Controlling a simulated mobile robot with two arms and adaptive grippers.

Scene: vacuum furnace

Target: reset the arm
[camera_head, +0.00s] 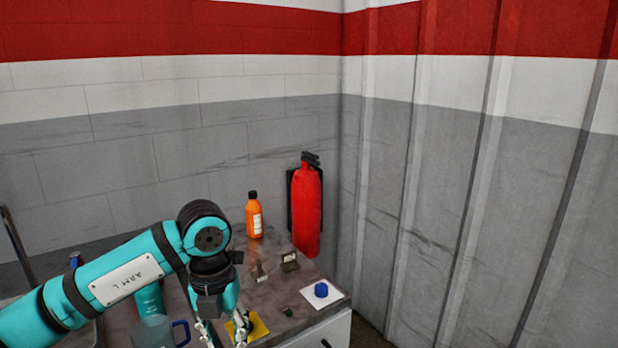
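My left arm, teal with black joints and a label reading "ARM L", comes in from the left and bends down over the worktop. My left gripper (224,335) points down at the bottom edge of the view, close to a yellow pad (258,327). Its fingers are partly cut off by the frame, and I cannot tell if they hold anything. My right arm and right gripper are not in view.
The worktop (225,262) bears an orange bottle (254,217), a blue round piece (321,289) on a white square (334,294), small dark items (290,262) and a clear blue-handled jug (153,332). A red fire extinguisher (306,212) hangs at the corner.

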